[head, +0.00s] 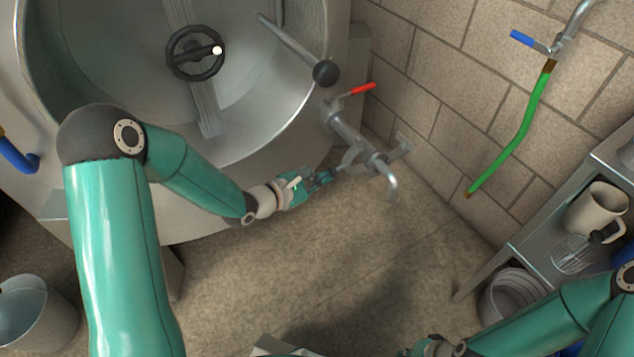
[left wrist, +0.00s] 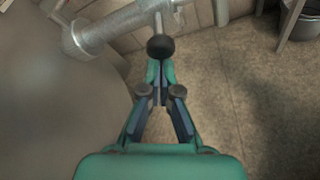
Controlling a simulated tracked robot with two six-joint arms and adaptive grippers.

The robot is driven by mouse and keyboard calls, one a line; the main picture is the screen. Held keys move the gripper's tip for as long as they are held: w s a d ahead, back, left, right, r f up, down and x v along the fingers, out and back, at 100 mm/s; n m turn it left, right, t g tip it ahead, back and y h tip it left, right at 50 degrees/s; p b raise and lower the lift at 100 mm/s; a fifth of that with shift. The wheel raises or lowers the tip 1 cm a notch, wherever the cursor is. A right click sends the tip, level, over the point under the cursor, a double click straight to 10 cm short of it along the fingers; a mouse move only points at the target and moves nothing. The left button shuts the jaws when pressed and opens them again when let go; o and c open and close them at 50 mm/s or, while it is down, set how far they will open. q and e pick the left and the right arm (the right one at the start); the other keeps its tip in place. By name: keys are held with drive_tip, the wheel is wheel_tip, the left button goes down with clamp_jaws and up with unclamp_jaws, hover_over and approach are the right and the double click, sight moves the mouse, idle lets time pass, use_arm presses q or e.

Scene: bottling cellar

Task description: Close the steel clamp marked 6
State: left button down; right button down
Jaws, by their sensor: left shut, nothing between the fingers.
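A steel outlet pipe (head: 348,128) comes out low on the right side of the tank. A steel clamp (head: 356,155) appears to sit around it near its outer end; no number can be read on it. My left gripper (head: 328,176) is shut and empty beside the clamp, to its lower left. In the left wrist view the closed fingertips (left wrist: 160,92) point at a black ball knob (left wrist: 160,47) on a short steel rod by the pipe (left wrist: 98,33). I cannot tell whether they touch. The fingers of my right gripper do not show.
A lever with a black ball (head: 326,73) and a red valve handle (head: 363,89) stand just above the pipe. A downturned spout (head: 390,182) ends it. A green hose (head: 512,130) hangs on the wall. The floor below is clear.

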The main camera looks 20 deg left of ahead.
use_arm(q)
drive_tip(key=shift+r, duration=0.15)
drive_tip(key=r+g+y+p, duration=0.1)
drive_tip(key=r+p, duration=0.1)
drive_tip(key=p, duration=0.3)
drive_tip(key=w+d+r+g+p, duration=0.1)
drive_tip(key=r+p, duration=0.1)
drive_tip(key=p, duration=0.2)
drive_tip(key=w+r+g+y+p, duration=0.1)
drive_tip(key=r+p, duration=0.1)
drive_tip(key=p, duration=0.3)
drive_tip(key=shift+d+m+g+y+p, duration=0.3)
drive_tip(key=shift+d+g, duration=0.05)
drive_tip(key=shift+g, duration=0.05)
drive_tip(key=w+d+r+p, duration=0.3)
drive_tip(key=w+d+p, duration=0.1)
drive_tip(key=w, duration=0.2)
drive_tip(key=shift+d, duration=0.25)
idle(0.4)
